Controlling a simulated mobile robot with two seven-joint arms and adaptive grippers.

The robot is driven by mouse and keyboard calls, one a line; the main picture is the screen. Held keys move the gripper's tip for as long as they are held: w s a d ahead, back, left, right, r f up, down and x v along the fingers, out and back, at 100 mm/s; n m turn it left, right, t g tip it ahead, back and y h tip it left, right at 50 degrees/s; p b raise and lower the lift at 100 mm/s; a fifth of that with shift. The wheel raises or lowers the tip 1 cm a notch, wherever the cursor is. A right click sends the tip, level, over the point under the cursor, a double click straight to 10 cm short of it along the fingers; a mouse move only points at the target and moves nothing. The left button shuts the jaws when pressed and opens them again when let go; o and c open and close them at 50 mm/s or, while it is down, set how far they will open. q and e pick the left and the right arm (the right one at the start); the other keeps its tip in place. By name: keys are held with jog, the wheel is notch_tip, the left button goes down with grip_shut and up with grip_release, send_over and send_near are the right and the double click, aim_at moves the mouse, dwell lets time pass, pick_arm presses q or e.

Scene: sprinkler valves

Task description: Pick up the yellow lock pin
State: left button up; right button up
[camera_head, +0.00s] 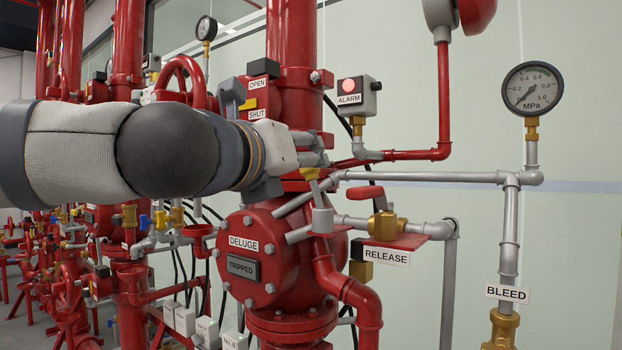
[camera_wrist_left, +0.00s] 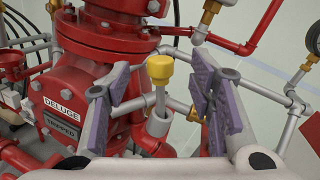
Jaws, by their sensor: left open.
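The yellow lock pin (camera_wrist_left: 160,70) stands upright in the left wrist view, with a yellow cap on a grey stem. Its stem goes down into a grey cup-like holder (camera_wrist_left: 159,122). In the head view the cap (camera_head: 310,174) partly shows just below my gripper's fingers, above the grey holder (camera_head: 322,220). My left gripper (camera_head: 304,160) is open, with one finger on each side of the pin. In the left wrist view the purple-padded fingers (camera_wrist_left: 162,88) have a clear gap to the cap on both sides. My right gripper is in neither view.
The red deluge valve (camera_head: 272,284) stands behind and below the holder. Grey pipes (camera_head: 430,177) run close to the fingers. The red release lever (camera_head: 366,192) and a brass valve (camera_head: 384,226) are to the right. A pressure gauge (camera_head: 532,89) stands further right.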

aim_at(309, 175)
pick_arm(q)
jog(key=x, duration=0.5)
jog(key=shift+w+d+f+p, duration=0.1)
jog(key=shift+d+f+p, duration=0.2)
jog(key=shift+f, duration=0.1)
jog(key=shift+a, duration=0.1)
grip_shut()
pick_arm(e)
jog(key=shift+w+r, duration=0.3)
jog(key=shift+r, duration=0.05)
pick_arm(q)
jog(key=shift+r, duration=0.1)
jog(key=shift+r, duration=0.4)
jog(key=r, duration=0.1)
jog(key=s+r+p, duration=0.1)
jog(key=r, duration=0.1)
jog(key=shift+r, duration=0.3)
jog(key=s+a+r, duration=0.1)
jog(key=s+r, duration=0.3)
jog(key=s, duration=0.2)
jog(key=s+a+r+p, duration=0.1)
jog(key=s+a+r, duration=0.1)
jog(key=s+r, duration=0.2)
jog(key=s, duration=0.2)
jog(key=shift+s, duration=0.4)
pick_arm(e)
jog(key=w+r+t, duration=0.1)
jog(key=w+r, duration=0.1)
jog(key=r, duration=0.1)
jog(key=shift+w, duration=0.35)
